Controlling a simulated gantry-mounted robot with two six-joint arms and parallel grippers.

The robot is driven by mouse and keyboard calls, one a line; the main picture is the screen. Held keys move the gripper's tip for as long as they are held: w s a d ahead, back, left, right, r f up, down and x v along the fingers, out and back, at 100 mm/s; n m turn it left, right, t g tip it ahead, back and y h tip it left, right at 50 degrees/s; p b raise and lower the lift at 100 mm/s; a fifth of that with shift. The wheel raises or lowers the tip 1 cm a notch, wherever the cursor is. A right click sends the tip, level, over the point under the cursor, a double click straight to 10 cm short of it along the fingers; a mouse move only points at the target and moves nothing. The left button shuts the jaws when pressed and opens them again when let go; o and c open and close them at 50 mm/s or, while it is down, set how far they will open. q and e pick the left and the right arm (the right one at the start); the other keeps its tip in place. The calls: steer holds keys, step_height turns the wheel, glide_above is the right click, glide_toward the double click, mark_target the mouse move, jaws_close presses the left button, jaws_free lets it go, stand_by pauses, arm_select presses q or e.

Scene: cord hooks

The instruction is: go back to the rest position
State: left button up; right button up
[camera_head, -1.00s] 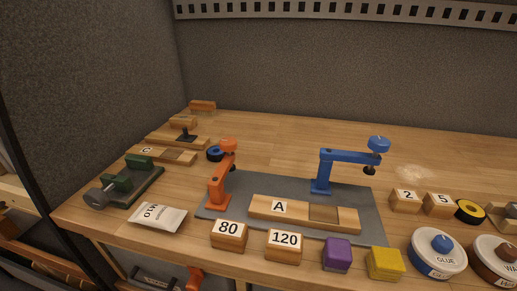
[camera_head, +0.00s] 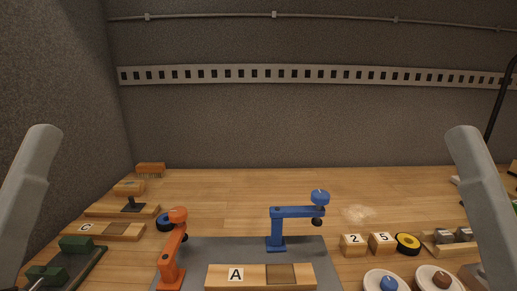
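The task names only my rest position. My two grey arms show at the left and right edges of the head view, raised and apart from the things on the bench. Neither gripper's fingers are in view. On the bench, wooden block A (camera_head: 248,277) lies on a grey mat (camera_head: 226,250). An orange clamp (camera_head: 173,252) stands at the mat's left and a blue clamp (camera_head: 278,229) at its back right. Nothing is seen held.
Wooden blocks 2 (camera_head: 353,245) and 5 (camera_head: 382,244), a yellow tape roll (camera_head: 407,243) and round tins (camera_head: 437,279) sit at the right. The back middle is clear.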

step_height(320, 180, up, 23)
steer(key=p, duration=2)
steer(key=shift+r+p, duration=0.15)
steer(key=shift+p, duration=0.15)
steer(key=shift+w, duration=0.1)
